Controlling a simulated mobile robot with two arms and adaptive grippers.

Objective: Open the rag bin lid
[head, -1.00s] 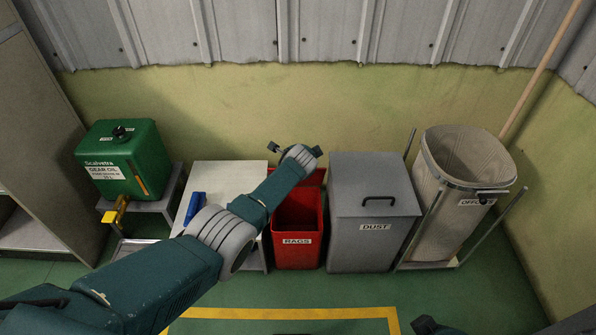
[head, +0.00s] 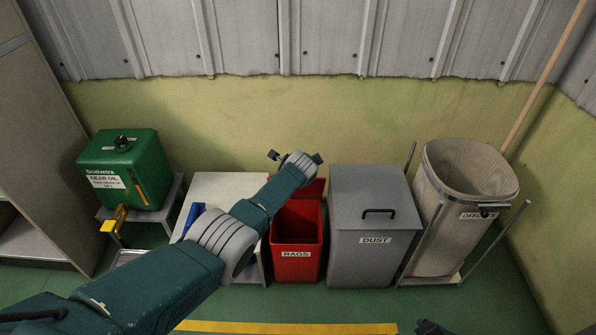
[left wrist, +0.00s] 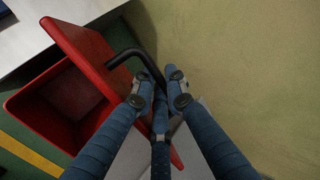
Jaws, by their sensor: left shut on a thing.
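The red rag bin, labelled RAGS (head: 296,254), stands on the floor with its red lid (head: 313,188) raised at the back and its inside showing. In the left wrist view the lid (left wrist: 92,62) stands tilted up from the open bin (left wrist: 50,112), and a black bent handle (left wrist: 125,54) sticks out from it. My left gripper (left wrist: 160,88) is shut at this handle, whose far end runs between the fingers. In the head view my left gripper (head: 297,158) is above and behind the bin, its fingertips hidden by my wrist.
A grey DUST bin (head: 376,262) with a closed lid stands close on the right, then a mesh OFFCUTS bin (head: 452,235). A pale low cabinet (head: 228,185) and a green gear oil can (head: 125,165) are on the left. The wall (head: 360,120) is close behind.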

